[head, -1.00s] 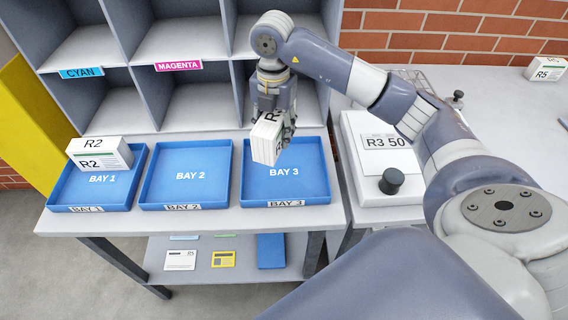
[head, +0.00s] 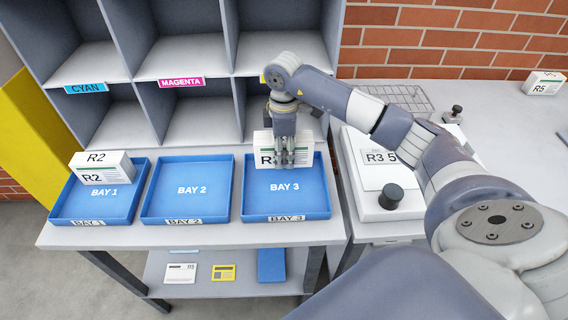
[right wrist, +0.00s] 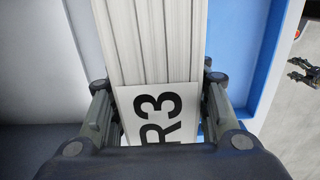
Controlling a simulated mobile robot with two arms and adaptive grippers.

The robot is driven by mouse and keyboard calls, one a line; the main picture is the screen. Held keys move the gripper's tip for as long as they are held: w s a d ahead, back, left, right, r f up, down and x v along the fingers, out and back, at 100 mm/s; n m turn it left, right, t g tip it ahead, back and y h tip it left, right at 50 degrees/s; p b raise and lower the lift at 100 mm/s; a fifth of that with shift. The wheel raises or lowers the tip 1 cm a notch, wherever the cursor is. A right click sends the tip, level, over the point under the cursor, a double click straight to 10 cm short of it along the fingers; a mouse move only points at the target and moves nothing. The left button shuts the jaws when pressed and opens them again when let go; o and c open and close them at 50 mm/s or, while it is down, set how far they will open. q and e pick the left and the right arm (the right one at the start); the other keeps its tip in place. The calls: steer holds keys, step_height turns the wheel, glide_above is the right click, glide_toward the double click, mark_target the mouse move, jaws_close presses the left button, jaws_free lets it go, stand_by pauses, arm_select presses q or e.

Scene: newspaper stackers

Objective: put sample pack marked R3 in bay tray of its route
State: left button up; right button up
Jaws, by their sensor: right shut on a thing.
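My right gripper (head: 285,158) is shut on a white pack (head: 265,150) over the back part of the blue BAY 3 tray (head: 322,205). In the right wrist view, the pack (right wrist: 155,40) sits between the two fingers and its label reads R3. A blue tray edge (right wrist: 262,60) shows beside it there. I cannot tell whether the pack touches the tray floor. The BAY 2 tray (head: 187,212) is empty. The BAY 1 tray (head: 105,212) has a white R2 pack (head: 105,170) at its back left.
Grey cubbyholes with CYAN (head: 87,88) and MAGENTA (head: 181,82) labels rise behind the trays. A white device (head: 375,200) with a black knob and a card starting R3 stands to the right. An R5 pack (head: 544,84) lies at the far right. Brick wall is behind.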

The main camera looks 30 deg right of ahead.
mark_target(284, 173)
step_height(284, 173, down, 4)
steer(key=shift+f+p, duration=0.25)
steer(key=shift+p, duration=0.3)
steer(key=shift+f, duration=0.15)
steer(key=shift+f, duration=0.2)
steer(key=o, duration=1.2)
